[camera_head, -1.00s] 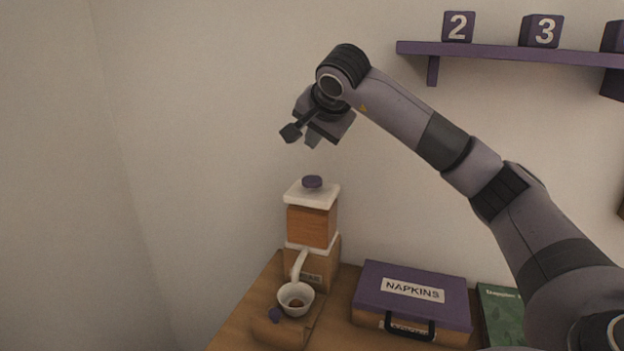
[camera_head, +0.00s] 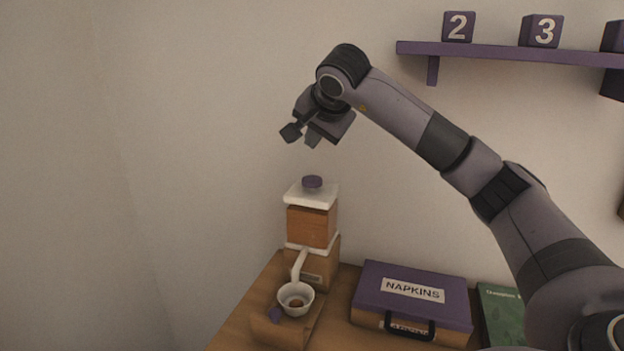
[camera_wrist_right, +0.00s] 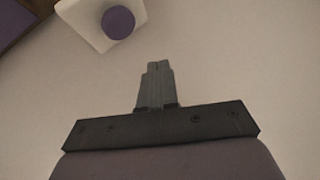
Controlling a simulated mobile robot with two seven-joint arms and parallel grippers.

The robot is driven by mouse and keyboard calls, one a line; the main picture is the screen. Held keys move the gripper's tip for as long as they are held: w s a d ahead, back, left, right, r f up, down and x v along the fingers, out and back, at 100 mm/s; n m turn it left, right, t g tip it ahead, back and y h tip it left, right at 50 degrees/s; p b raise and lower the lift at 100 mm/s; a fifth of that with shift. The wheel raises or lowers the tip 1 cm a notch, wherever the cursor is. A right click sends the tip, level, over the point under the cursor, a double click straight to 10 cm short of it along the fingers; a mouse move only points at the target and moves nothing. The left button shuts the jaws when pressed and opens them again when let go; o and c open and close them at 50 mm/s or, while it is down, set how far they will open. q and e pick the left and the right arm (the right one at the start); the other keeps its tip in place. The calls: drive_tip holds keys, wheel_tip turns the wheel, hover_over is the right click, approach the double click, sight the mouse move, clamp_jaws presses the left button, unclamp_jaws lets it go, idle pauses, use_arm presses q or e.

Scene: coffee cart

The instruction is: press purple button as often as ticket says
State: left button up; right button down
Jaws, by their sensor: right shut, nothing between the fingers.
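The purple button (camera_head: 312,182) is a round knob on the white top of a grinder-like machine (camera_head: 311,223) with an orange-brown body, standing on the wooden counter. The button also shows in the right wrist view (camera_wrist_right: 118,22), at the top left on its white lid. My right gripper (camera_head: 312,143) hangs above the button in the head view, clear of it with a gap. In the wrist view its fingers (camera_wrist_right: 156,70) are together and empty. No ticket is legible in these views. My left gripper is not in view.
A white cup (camera_head: 296,298) with brown contents sits at the machine's foot. A purple-lidded napkins box (camera_head: 413,290) stands to the right, with a green book or packet (camera_head: 500,312) beside it. A purple shelf (camera_head: 500,51) on the wall holds numbered cubes (camera_head: 459,27).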

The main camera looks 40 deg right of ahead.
idle(0.3)
wheel_tip(320, 180, up, 4)
drive_tip(key=shift+f, duration=0.1)
drive_tip(key=shift+f, duration=0.1)
idle(0.4)
drive_tip(key=b, duration=0.1)
hover_over(314, 181)
wheel_tip(314, 181, down, 7)
drive_tip(key=shift+d+f, duration=0.1)
drive_tip(key=shift+f, duration=0.1)
drive_tip(key=shift+f+b, duration=0.4)
drive_tip(key=shift+f, duration=0.2)
drive_tip(key=shift+f, duration=0.1)
idle(1.5)
drive_tip(key=shift+f, duration=0.3)
